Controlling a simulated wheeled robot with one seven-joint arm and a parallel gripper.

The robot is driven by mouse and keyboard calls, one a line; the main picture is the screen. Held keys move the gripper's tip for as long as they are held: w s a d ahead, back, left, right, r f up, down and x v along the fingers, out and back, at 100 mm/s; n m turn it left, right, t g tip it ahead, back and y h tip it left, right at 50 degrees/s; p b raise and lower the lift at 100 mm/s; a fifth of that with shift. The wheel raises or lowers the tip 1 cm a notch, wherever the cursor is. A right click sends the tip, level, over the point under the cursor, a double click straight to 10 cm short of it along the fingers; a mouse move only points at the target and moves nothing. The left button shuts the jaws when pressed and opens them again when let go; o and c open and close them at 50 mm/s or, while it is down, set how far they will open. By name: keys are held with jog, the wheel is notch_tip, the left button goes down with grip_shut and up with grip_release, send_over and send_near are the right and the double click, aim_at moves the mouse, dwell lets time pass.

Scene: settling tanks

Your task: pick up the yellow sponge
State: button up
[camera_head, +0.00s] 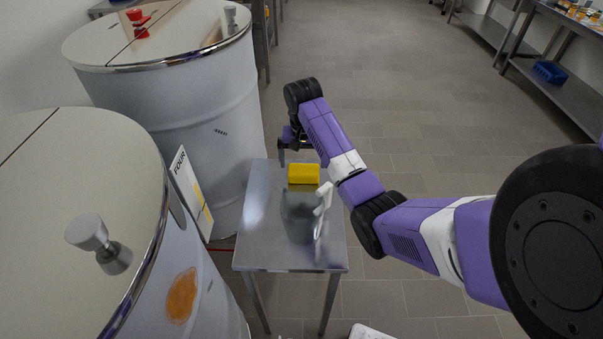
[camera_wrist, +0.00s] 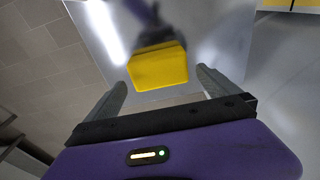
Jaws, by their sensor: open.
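The yellow sponge (camera_head: 304,174) is a small block at the far part of the small metal table (camera_head: 265,254). In the wrist view the sponge (camera_wrist: 158,66) is ahead of my gripper (camera_wrist: 162,82), centred between the two fingers and apart from them. The gripper is open and empty. In the head view my gripper (camera_head: 297,158) is at the far end of the table, just beyond and above the sponge; its fingers are partly hidden there.
Two large white tanks (camera_head: 200,100) with metal lids stand on the left. A sign reading FOUR (camera_head: 191,193) leans beside the table. Tiled floor (camera_head: 400,80) lies open beyond.

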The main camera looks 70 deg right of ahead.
jog(key=shift+d+f+p, duration=0.15)
jog(key=shift+f, duration=1)
jog(key=shift+d+f+p, duration=0.1)
jog(key=shift+f+p, duration=0.05)
jog(key=shift+f, duration=0.95)
jog(key=c, duration=1.1)
jog(key=shift+r, duration=0.1)
notch_tip(320, 180, up, 12)
notch_tip(320, 180, up, 8)
jog(key=p, duration=0.8)
send_over(303, 169)
jog(key=shift+s, duration=0.1)
